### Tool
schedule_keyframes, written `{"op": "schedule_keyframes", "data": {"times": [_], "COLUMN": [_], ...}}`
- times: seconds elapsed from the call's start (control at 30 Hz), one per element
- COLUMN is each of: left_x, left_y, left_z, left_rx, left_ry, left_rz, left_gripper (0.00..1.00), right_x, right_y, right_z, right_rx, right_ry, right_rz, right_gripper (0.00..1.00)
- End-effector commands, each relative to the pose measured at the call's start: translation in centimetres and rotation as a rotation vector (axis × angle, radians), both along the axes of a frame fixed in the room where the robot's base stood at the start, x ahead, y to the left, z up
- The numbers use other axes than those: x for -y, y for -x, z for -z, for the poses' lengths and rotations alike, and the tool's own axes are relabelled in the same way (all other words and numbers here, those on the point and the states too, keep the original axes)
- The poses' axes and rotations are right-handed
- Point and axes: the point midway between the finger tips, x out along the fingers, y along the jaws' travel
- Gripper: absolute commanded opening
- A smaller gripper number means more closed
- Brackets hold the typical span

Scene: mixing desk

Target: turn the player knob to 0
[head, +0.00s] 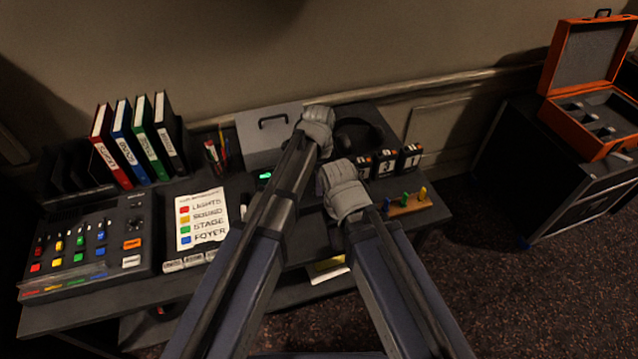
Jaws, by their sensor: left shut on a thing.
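The player (264,176) is a low dark unit with a small green display, in the middle of the desk. My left arm crosses in front of it and hides most of it, including the knob. My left gripper (318,127) is at the far end of that arm, over the player's right part. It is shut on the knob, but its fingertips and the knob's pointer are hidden. My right gripper (345,187) is lower and to the right, over the desk's front part. Its jaws are turned away from view.
A mixing console (88,245) and label sheet (200,218) are on the left. Binders (140,140), a grey box (265,140) and headphones (362,128) stand behind. Number blocks (387,163) and a wooden peg strip (408,205) are right. An orange case (575,90) sits farther right.

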Motion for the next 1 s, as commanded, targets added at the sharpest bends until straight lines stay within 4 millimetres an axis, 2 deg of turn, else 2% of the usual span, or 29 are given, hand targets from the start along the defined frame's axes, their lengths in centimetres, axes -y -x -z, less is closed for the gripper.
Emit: {"op": "schedule_keyframes", "data": {"times": [0.27,1.0], "left_x": [-0.05,-0.15], "left_y": [0.05,0.12], "left_z": [0.01,0.00], "left_rx": [-0.001,-0.001], "left_ry": [0.000,0.000], "left_rz": [-0.192,-0.896], "left_gripper": [0.00,0.00], "right_x": [0.00,0.00], "right_y": [0.00,0.00], "right_z": [0.01,0.01], "right_rx": [0.000,0.000], "right_ry": [0.000,0.000], "right_rz": [0.000,0.000], "right_gripper": [0.56,0.56]}}
